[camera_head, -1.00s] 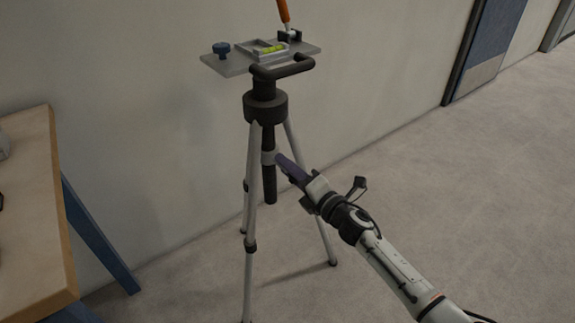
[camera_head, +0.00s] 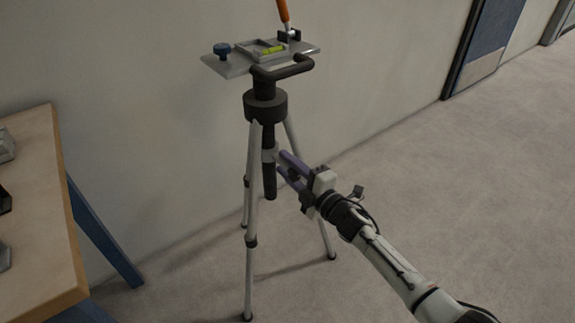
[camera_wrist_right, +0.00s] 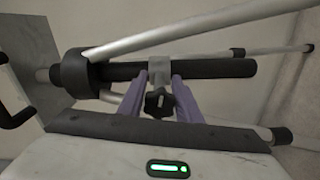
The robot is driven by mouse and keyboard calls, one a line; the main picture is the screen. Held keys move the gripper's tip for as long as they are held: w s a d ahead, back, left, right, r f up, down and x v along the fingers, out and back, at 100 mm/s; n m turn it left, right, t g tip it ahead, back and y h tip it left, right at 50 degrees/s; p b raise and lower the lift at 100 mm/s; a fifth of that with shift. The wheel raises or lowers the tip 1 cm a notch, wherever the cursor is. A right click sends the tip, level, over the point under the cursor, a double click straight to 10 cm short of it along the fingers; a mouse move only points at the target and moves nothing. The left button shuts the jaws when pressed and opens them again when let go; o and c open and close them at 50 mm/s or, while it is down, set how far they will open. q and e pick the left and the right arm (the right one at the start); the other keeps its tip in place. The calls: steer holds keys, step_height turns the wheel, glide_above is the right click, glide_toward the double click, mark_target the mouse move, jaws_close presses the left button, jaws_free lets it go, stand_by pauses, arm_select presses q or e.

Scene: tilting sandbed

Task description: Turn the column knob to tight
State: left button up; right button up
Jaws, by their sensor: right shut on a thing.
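The column knob (camera_wrist_right: 158,102) is a small black lobed knob on a grey collar (camera_wrist_right: 172,72) around the tripod's black centre column (camera_wrist_right: 222,68). The tripod stands upright, and its column (camera_head: 269,183) hangs between the legs in the head view. My right gripper (camera_head: 283,163) reaches it from the right. In the right wrist view its purple fingers (camera_wrist_right: 160,95) lie on either side of the knob, shut on it. The knob is partly hidden in the head view. My left gripper is not in view.
The tripod's top plate (camera_head: 232,67) carries a blue knob (camera_head: 222,50), a level vial (camera_head: 270,50) and an orange-handled tool (camera_head: 283,11). A black handle (camera_head: 290,69) juts out below. A wooden table (camera_head: 40,215) stands at left. The floor at right is clear.

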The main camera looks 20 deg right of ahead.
mark_target(298, 177)
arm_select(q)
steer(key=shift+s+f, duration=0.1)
arm_select(e)
steer(key=shift+f, duration=0.1)
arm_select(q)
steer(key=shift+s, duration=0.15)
arm_select(e)
steer(key=o, duration=1)
steer(key=shift+s+d, duration=0.1)
steer(key=shift+s, duration=0.15)
steer(key=p+v, duration=0.2)
steer(key=v, duration=0.6)
steer(key=shift+s+d, duration=0.1)
steer(key=shift+s, duration=0.2)
steer(key=shift+s+d, duration=0.25)
steer(key=shift+s, duration=0.35)
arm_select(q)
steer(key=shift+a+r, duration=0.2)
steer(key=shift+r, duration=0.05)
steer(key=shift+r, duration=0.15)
